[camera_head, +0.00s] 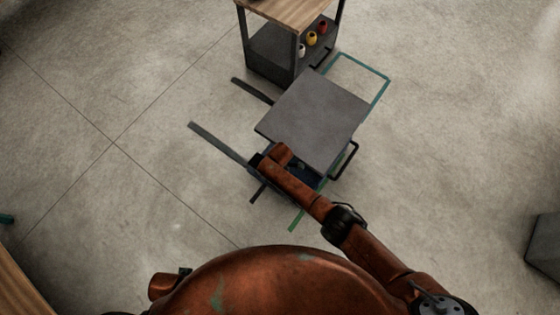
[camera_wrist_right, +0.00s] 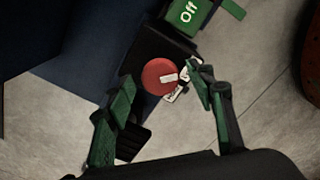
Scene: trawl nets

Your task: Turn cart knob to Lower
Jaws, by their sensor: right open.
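The cart (camera_head: 318,112) has a flat grey top and stands on the floor in the head view. Its red round knob (camera_wrist_right: 155,80) shows in the right wrist view, on a black panel, with a white mark at its right side. White labels beside the knob are too small and partly covered to read. My right gripper (camera_wrist_right: 162,84) is open, with green-padded fingers on either side of the knob; I cannot tell whether they touch it. In the head view my right arm reaches the cart's near side, and its fingers are hidden. My left gripper is not in view.
A wooden-topped shelf unit (camera_head: 290,12) with small coloured items stands behind the cart. Dark bars (camera_head: 218,143) lie left of the cart. A grey box (camera_head: 545,245) is at far right. Floor at left is clear.

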